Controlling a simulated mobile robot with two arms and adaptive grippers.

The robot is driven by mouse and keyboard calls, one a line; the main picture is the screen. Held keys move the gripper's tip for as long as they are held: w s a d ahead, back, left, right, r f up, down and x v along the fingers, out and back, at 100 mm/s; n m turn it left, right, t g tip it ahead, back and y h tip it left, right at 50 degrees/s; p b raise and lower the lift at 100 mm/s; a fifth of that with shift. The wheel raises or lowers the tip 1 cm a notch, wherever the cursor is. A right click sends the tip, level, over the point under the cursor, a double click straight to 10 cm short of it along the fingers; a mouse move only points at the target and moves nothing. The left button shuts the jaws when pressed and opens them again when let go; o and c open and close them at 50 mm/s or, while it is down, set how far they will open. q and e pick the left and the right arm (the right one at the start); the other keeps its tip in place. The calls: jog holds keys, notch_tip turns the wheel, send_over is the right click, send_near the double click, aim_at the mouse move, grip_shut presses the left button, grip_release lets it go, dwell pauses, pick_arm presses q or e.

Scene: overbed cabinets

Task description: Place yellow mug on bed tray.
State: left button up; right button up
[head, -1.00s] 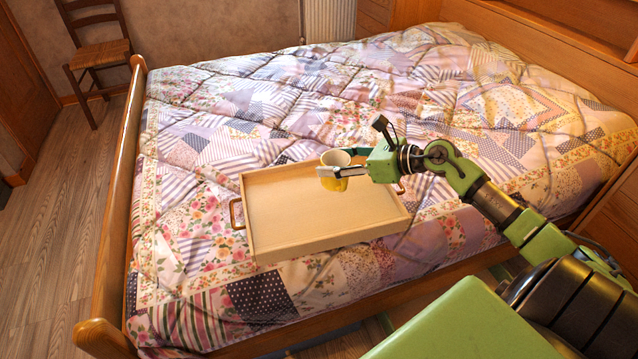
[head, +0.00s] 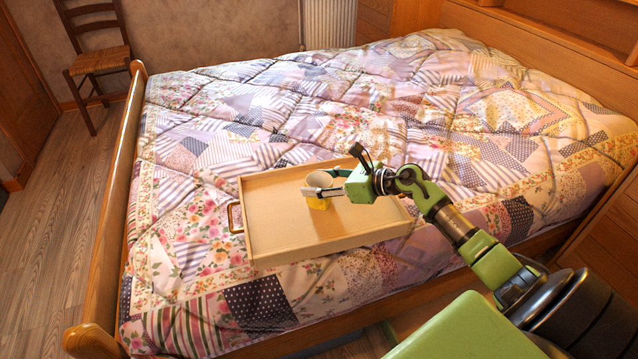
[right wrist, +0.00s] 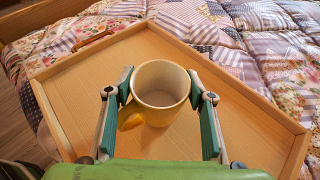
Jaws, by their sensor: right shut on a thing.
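The yellow mug (head: 319,180) is upright between the fingers of my right gripper (head: 325,188). In the right wrist view the mug (right wrist: 160,90) has a finger of the gripper (right wrist: 160,100) on each side, and its handle points to the lower left. The tray (right wrist: 75,105) also fills much of the right wrist view. I cannot tell whether the mug's base touches the tray floor. My left gripper is not in view.
The bed has a rumpled patchwork quilt (head: 400,120) around the tray. A wooden footboard (head: 115,215) stands at the left, and a chair (head: 97,60) is behind it. The tray floor is bare apart from the mug.

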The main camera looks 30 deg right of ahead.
jog(key=shift+f, duration=0.1)
jog(key=o, duration=1.3)
jog(key=shift+c, duration=0.2)
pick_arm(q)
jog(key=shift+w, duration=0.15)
pick_arm(e)
jog(key=shift+s+d, duration=0.15)
jog(key=shift+s, duration=0.05)
pick_arm(q)
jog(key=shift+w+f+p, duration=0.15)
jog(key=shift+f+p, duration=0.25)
jog(key=shift+p, duration=0.55)
pick_arm(e)
jog(key=v, duration=1.1)
jog(key=shift+s+r, duration=0.25)
jog(key=shift+r, duration=0.1)
